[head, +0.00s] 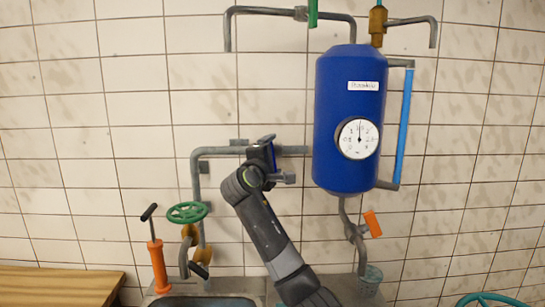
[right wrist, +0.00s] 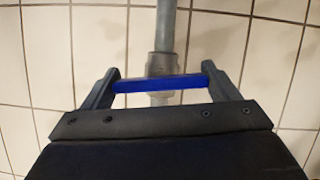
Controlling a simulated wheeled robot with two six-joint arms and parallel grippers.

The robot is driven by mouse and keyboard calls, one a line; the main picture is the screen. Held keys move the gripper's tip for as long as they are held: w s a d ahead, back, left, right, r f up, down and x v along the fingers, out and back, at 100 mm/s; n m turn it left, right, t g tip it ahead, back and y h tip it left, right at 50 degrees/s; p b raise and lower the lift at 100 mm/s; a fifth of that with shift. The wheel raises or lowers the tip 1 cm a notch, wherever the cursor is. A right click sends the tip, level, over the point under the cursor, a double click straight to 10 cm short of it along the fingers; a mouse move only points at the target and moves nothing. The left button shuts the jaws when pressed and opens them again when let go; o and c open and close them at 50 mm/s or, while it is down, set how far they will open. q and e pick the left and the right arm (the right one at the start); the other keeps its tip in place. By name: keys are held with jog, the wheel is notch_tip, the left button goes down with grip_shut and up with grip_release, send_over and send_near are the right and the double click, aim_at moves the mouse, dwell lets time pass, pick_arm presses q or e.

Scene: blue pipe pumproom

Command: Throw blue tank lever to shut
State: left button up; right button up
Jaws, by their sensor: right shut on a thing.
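The blue tank (head: 335,95) hangs on the tiled wall, with a white label and a round dial on its front. A grey pipe (head: 296,150) runs left from it to a valve, mostly hidden behind my right gripper (head: 262,158). The blue lever (head: 266,138) of that valve shows as a small blue strip at the gripper. In the right wrist view the lever (right wrist: 165,84) lies crosswise between the two fingers, in front of the valve body (right wrist: 160,65). My right gripper is shut on it. My left gripper is not in view.
A green handwheel (head: 188,212) and an orange hand pump (head: 159,266) are at lower left. An orange-handled valve (head: 372,224) is under the tank. A blue sight tube (head: 404,125) stands right of the tank. A wooden bench (head: 60,284) is at far left.

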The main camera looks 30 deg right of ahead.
jog(key=shift+f+m+g+y, duration=0.1)
jog(key=shift+m+g+y, duration=0.2)
jog(key=shift+m, duration=0.6)
jog(key=o, duration=0.9)
jog(key=shift+a, duration=0.1)
jog(key=b+v, duration=0.5)
jog(key=v, duration=1.2)
jog(key=shift+s, duration=0.15)
